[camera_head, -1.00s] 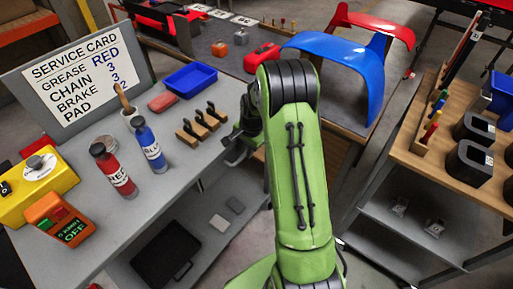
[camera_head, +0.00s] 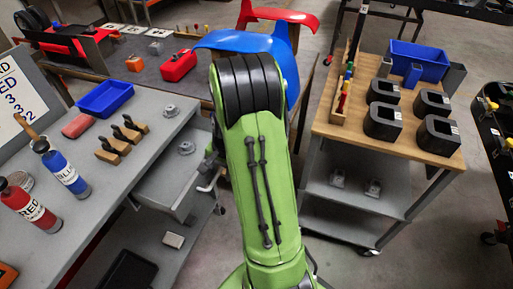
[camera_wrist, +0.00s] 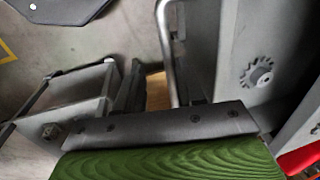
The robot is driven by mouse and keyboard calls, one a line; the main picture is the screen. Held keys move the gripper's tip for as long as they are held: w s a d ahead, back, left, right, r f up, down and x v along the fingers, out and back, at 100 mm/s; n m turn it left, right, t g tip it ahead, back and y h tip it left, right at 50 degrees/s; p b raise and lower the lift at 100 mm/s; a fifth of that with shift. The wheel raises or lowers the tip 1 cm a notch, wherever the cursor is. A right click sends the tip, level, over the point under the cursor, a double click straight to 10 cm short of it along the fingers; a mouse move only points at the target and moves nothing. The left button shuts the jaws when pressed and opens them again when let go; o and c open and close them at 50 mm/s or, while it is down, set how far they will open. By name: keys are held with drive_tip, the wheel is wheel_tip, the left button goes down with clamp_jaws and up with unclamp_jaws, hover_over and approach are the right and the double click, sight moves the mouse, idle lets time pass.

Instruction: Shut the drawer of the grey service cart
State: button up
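The grey service cart (camera_head: 150,112) stands at the left of the head view. Its drawer (camera_head: 160,190) is open, pulled out from the cart's right side, with a gear-like metal part in it. In the wrist view the drawer (camera_wrist: 222,70) is at the right, with the toothed part (camera_wrist: 258,74) inside and a bar handle (camera_wrist: 164,45) along its front. My gripper (camera_head: 209,176) is at the drawer's outer front, close to the handle. My arm partly hides it, and I cannot tell whether it touches or whether its fingers are open.
On the cart are a blue tray (camera_head: 105,98), a blue bottle (camera_head: 66,174), a red bottle (camera_head: 30,204) and clamps on wooden blocks. A wood-topped cart (camera_head: 350,133) with black holders stands to the right. Floor shows between the two carts.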

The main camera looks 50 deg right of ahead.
drive_tip(key=s+d+b, duration=0.1)
drive_tip(key=s+d, duration=0.1)
drive_tip(key=s, duration=0.4)
wheel_tip(320, 180, up, 15)
drive_tip(key=s+d+p, duration=0.1)
drive_tip(key=s+p, duration=0.1)
drive_tip(key=p, duration=0.3)
drive_tip(key=shift+s+p, duration=0.2)
drive_tip(key=shift+p, duration=0.2)
drive_tip(key=shift+f, duration=0.1)
